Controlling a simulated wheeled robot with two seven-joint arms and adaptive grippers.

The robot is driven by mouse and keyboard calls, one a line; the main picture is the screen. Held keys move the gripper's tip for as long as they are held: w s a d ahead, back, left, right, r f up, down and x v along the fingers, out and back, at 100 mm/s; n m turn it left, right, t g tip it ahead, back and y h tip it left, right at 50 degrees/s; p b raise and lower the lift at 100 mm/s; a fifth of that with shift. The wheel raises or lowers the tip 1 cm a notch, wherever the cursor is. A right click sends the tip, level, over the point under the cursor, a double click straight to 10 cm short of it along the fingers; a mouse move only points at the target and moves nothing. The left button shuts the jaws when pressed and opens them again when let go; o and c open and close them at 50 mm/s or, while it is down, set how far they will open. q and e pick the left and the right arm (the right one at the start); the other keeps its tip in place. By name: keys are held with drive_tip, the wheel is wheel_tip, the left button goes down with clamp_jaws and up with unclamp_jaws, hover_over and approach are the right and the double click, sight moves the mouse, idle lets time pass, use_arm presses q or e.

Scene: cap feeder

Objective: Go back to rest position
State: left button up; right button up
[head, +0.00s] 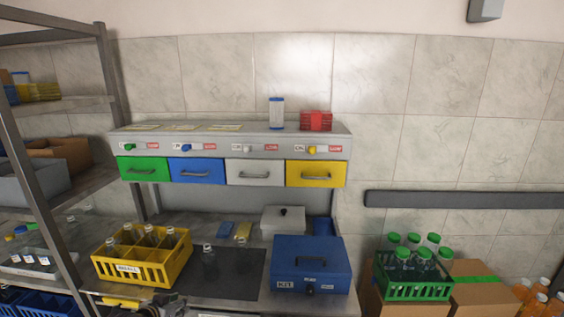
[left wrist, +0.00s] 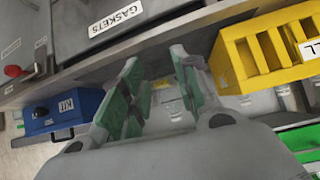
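My left gripper (left wrist: 155,62) fills the middle of the left wrist view. Its two green-padded fingers stand apart with nothing held between them. In the head view only a small dark part of the left gripper (head: 168,300) shows at the bottom edge, in front of the yellow crate (head: 143,271) and the bench front. My right gripper is in neither view. The feeder (head: 230,142) on the bench has green, blue, white and yellow drawers, all shut.
The yellow crate holds several clear bottles. Two bottles (head: 209,258) stand on the dark mat (head: 238,275). The blue KIT box (head: 312,262) is shut at the bench's right. A metal rack (head: 112,80) rises at left. A green crate (head: 412,289) of capped bottles stands at right.

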use_arm(q)
drive_tip(key=s+d+f+g+y, duration=0.1)
drive_tip(key=s+d+g, duration=0.3)
drive_tip(key=s, duration=0.8)
drive_tip(key=s+d+f+g, duration=0.15)
drive_tip(key=s+d, duration=0.45)
drive_tip(key=s, duration=0.7)
wheel_tip(320, 180, down, 32)
drive_tip(key=s+g, duration=0.2)
drive_tip(key=s+a+f, duration=0.2)
drive_tip(key=s+f, duration=0.8)
drive_tip(key=s, duration=0.1)
drive_tip(key=s+a+f+g, duration=0.1)
drive_tip(key=s+f, duration=1)
drive_tip(key=shift+s+a, duration=0.35)
drive_tip(key=shift+a, duration=0.05)
